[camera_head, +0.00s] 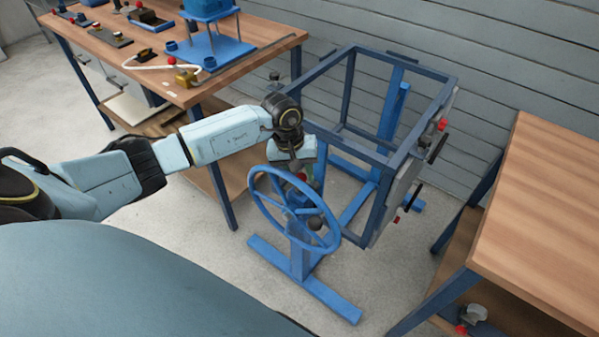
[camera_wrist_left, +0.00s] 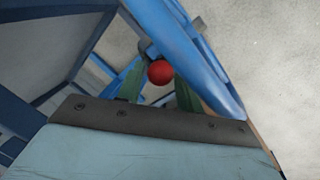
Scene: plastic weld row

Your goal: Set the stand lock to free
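A blue stand has a large blue handwheel (camera_head: 292,212) on its front. A red ball knob (camera_head: 302,177) sits near the top of the wheel; I take it to be the stand lock's handle. My left gripper (camera_head: 306,172) points down at the knob from above. In the left wrist view the red knob (camera_wrist_left: 160,72) lies between the two green fingers (camera_wrist_left: 158,85), with small gaps at its sides, so the gripper looks open. A blue bar of the wheel (camera_wrist_left: 195,60) passes close beside the fingers. The lock's shaft is mostly hidden. My right gripper is not in view.
A blue frame (camera_head: 348,140) stands behind the wheel. A wooden workbench (camera_head: 255,45) with parts is at the back left, another wooden table (camera_head: 545,215) at the right. The stand's blue feet (camera_head: 330,300) spread on the open concrete floor.

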